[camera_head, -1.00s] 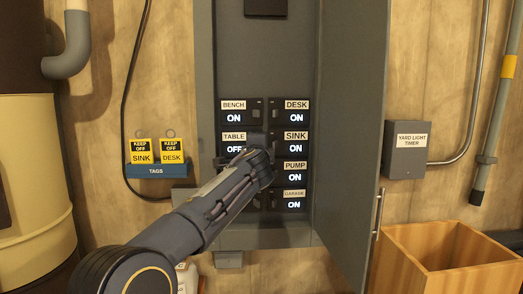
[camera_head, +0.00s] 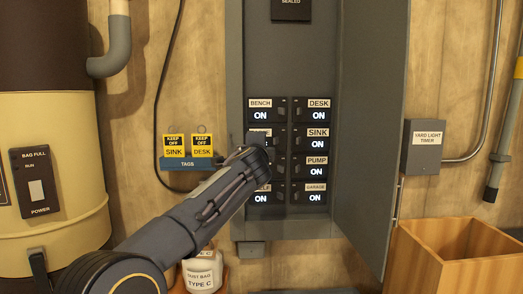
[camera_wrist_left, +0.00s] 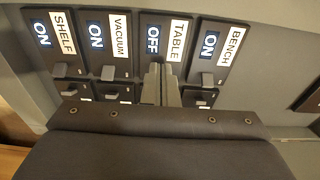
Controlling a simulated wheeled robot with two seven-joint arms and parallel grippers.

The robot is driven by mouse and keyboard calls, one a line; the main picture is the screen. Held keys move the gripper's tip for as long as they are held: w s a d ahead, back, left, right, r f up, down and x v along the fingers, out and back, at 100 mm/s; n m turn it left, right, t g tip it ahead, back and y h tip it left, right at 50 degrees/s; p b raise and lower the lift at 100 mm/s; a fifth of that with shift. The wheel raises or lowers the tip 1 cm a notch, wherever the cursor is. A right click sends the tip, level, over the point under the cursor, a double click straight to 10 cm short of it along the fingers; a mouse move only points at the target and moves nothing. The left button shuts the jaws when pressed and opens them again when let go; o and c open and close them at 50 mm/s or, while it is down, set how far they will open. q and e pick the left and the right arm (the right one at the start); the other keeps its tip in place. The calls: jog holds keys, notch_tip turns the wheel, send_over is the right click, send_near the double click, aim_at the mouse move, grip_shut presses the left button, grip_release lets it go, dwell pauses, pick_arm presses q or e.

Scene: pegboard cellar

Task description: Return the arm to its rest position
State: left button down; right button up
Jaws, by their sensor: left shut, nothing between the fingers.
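My left arm (camera_head: 195,220) reaches up from the lower left in the head view. My left gripper (camera_head: 257,141) is in front of the left column of the open breaker panel (camera_head: 290,60) and partly covers the TABLE and VACUUM switches. In the left wrist view the gripper's fingers (camera_wrist_left: 160,84) are shut with nothing between them, close to the TABLE breaker (camera_wrist_left: 167,40). That breaker reads OFF. SHELF (camera_wrist_left: 50,36), VACUUM (camera_wrist_left: 107,42) and BENCH (camera_wrist_left: 219,46) read ON. I cannot tell whether the fingertips touch the panel. My right gripper is not in view.
The panel's door (camera_head: 372,130) stands open on the right. A tag rack (camera_head: 185,164) with SINK and DESK tags hangs left of the panel. A yellow-and-brown cylinder (camera_head: 55,130) stands at far left. A wooden box (camera_head: 425,245) is at lower right, a white tub (camera_head: 203,270) below the arm.

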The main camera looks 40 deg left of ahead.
pick_arm(q)
jog(key=shift+s, duration=0.15)
jog(key=s+d+f+n+g+h, duration=0.2)
jog(key=s+f+n, duration=0.1)
jog(key=s+f, duration=0.45)
jog(key=s+d+f+n+g+h, duration=0.2)
jog(key=s+d+f+n+h, duration=0.15)
jog(key=s+f, duration=0.35)
jog(key=s+d+f+n+g+h, duration=0.5)
jog(key=s+d+f+n+h, duration=0.2)
jog(key=s+d+f, duration=1.2)
jog(key=s+f, duration=0.3)
jog(key=shift+s+d+g, duration=0.35)
jog(key=shift+s+g, duration=0.05)
jog(key=shift+h, duration=0.25)
